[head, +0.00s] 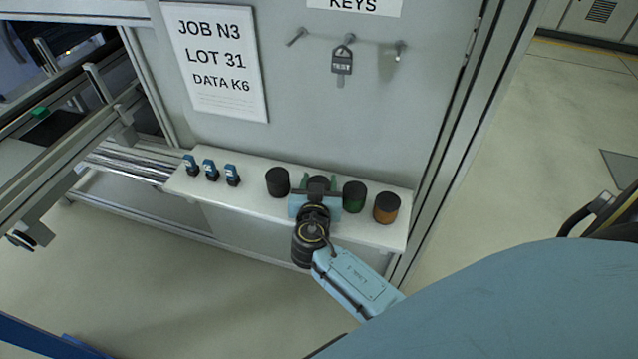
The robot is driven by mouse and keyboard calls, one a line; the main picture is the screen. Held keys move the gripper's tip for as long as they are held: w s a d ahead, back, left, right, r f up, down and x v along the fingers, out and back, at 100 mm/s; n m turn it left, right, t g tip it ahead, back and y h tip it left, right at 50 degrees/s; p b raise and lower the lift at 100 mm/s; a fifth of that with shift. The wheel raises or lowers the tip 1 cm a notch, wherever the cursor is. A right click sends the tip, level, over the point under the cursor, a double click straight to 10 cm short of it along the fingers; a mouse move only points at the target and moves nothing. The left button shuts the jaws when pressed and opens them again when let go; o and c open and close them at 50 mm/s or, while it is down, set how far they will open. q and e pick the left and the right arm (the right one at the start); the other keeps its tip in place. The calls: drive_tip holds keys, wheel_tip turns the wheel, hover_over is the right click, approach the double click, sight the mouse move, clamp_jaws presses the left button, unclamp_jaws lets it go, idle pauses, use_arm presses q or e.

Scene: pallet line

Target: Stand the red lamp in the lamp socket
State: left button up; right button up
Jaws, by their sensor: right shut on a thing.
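My right gripper (316,191) is over the white shelf (254,170), shut on a dark-capped thing (318,183). The gripper and wrist hide most of this thing, and no red shows on it. I cannot tell whether it touches the shelf. A plain black cylinder (277,181) stands on the shelf just left of the gripper; whether it is the lamp socket is not clear. A green lamp (354,198) and an amber lamp (386,208), both dark-capped, stand upright to the right. My left gripper is out of view.
Several small blue-and-black parts (211,170) stand on the shelf's left part. The grey cabinet wall behind carries a job sheet (214,60) and hooks with a key tag (342,62). A metal conveyor frame (75,150) is at the left. Open floor lies right.

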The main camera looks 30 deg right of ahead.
drive_tip(key=shift+r, duration=0.1)
drive_tip(key=shift+f+b, duration=0.25)
drive_tip(key=shift+b, duration=0.05)
drive_tip(key=o, duration=1)
drive_tip(key=shift+r+p, duration=0.2)
drive_tip(key=shift+p, duration=0.4)
drive_tip(key=b+v, duration=0.2)
drive_tip(key=v, duration=1.1)
drive_tip(key=shift+s+f, duration=0.1)
drive_tip(key=shift+s, duration=0.05)
